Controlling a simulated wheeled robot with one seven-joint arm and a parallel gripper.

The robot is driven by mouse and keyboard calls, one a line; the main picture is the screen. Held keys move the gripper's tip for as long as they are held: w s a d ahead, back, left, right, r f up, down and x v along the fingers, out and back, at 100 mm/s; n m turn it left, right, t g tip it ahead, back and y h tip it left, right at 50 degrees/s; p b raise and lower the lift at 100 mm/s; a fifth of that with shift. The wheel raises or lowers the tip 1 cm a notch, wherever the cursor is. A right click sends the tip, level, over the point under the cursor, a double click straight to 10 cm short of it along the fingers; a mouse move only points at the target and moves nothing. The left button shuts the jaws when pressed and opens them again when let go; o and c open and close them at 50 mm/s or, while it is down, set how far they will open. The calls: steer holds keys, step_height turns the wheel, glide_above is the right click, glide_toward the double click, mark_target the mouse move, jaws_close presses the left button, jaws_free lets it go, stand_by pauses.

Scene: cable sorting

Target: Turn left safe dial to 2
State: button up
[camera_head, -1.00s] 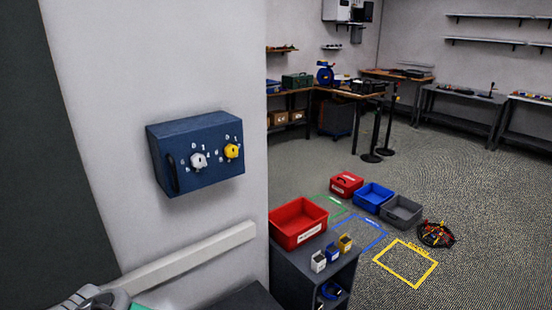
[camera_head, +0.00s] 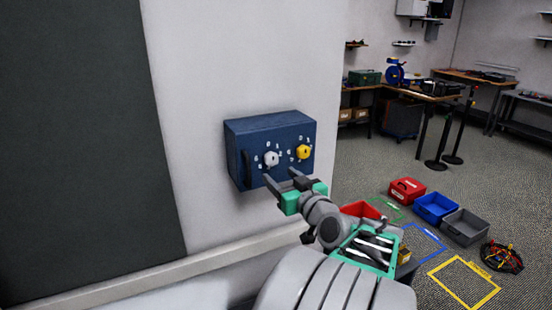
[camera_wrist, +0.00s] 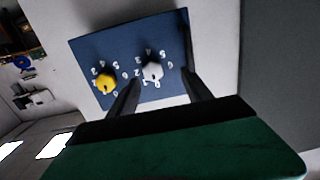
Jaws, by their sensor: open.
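The blue safe (camera_head: 241,143) is fixed on the pale wall. Its left dial is white (camera_head: 271,159) and its right dial is yellow (camera_head: 304,152), each ringed by white numbers. My gripper (camera_head: 280,177) is open and empty, just below and in front of the safe's face, with its fingers pointing at the white dial. In the wrist view the white dial (camera_wrist: 153,71) lies ahead, between the two spread fingers (camera_wrist: 160,92) and apart from them. The yellow dial (camera_wrist: 106,83) is outside the fingers. The dial's exact pointer setting is too small to read.
A pale rail (camera_head: 150,272) runs along the wall below. Red, blue and grey bins (camera_head: 435,207) and a yellow floor outline (camera_head: 464,283) lie to the right. The wall around the safe is clear.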

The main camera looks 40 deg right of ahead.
mark_target(273, 160)
steer(key=shift+t, duration=0.3)
steer(key=w+d+p, duration=0.1)
steer(key=w, duration=0.1)
steer(key=w+d+p, duration=0.1)
steer(key=w, duration=0.1)
steer(key=w+d+r+p, duration=0.1)
steer(key=w, duration=0.1)
steer(key=shift+w+d, duration=0.25)
jaws_close()
steer(key=shift+m, duration=0.4)
